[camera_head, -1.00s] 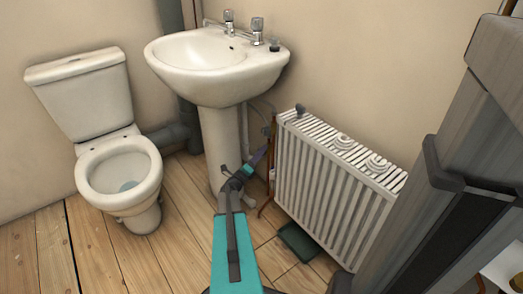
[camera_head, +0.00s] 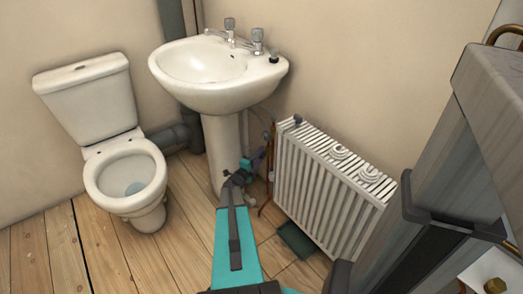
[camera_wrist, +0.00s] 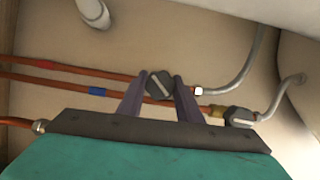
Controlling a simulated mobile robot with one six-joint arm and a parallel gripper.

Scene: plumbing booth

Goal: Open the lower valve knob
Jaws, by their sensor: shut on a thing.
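In the wrist view, a dark round valve knob (camera_wrist: 160,86) with a pale bar mark sits between the two purple fingers of my gripper (camera_wrist: 162,78). The fingers are shut on its sides. This knob is in line with the upper copper pipe (camera_wrist: 70,69). A second grey knob (camera_wrist: 240,118) is lower and to the right, at the end of the lower copper pipe (camera_wrist: 40,79), apart from my fingers. In the head view, my gripper (camera_head: 262,158) is between the basin pedestal and the radiator; the held knob is hidden there.
The basin (camera_head: 215,80) overhangs from above, with its pedestal (camera_head: 222,145) left of my gripper. A white radiator (camera_head: 325,190) is close on the right. A dark green object (camera_head: 297,240) lies on the floor by it. The toilet (camera_head: 125,180) stands farther left.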

